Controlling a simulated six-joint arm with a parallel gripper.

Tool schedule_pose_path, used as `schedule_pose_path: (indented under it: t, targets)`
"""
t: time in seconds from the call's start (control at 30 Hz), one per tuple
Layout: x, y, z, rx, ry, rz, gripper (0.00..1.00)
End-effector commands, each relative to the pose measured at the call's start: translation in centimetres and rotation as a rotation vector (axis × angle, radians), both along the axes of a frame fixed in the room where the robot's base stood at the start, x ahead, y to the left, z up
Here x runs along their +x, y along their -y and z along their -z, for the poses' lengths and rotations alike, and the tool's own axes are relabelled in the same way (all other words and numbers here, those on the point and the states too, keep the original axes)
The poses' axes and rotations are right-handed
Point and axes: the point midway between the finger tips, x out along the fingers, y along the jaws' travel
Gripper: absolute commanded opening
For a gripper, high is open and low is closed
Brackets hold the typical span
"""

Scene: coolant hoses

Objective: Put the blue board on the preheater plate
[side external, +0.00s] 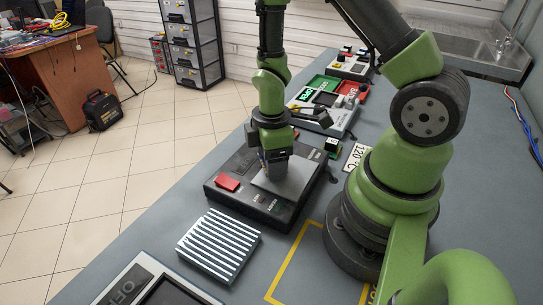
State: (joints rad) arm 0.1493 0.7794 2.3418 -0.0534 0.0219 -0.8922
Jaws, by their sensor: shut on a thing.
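My gripper (272,174) points down at the grey plate (294,181) on top of a black preheater box (250,204) on the bench. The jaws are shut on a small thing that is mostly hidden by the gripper. Only a narrow bluish edge shows at its left side, which I take to be the blue board (262,158). It is at or just above the plate; I cannot tell whether it touches.
A red piece (227,183) lies on the box's left part. A silver ribbed block (218,245) is in front. A device with green and red trays (325,100) stands behind.

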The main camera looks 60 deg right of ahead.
Motion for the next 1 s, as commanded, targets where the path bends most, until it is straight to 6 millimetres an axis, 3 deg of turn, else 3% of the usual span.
schedule_pose_path:
  t: [0.2,0.23,0.3,0.33,0.67,0.87,1.0]
  targets:
    - [0.0,0.0,0.3,0.001,-0.002,0.001,0.41]
    - [0.0,0.0,0.2,0.001,-0.001,0.001,0.72]
    - [0.0,0.0,0.2,0.0,0.0,0.001,0.88]
    - [0.0,0.0,0.2,0.0,0.0,0.001,0.91]
    - [0.0,0.0,-0.1,0.0,0.001,0.0,0.91]
    - [0.1,0.0,-2.4,-0.001,0.007,0.002,0.91]
    - [0.2,0.1,-5.1,-0.001,0.009,0.0,0.91]
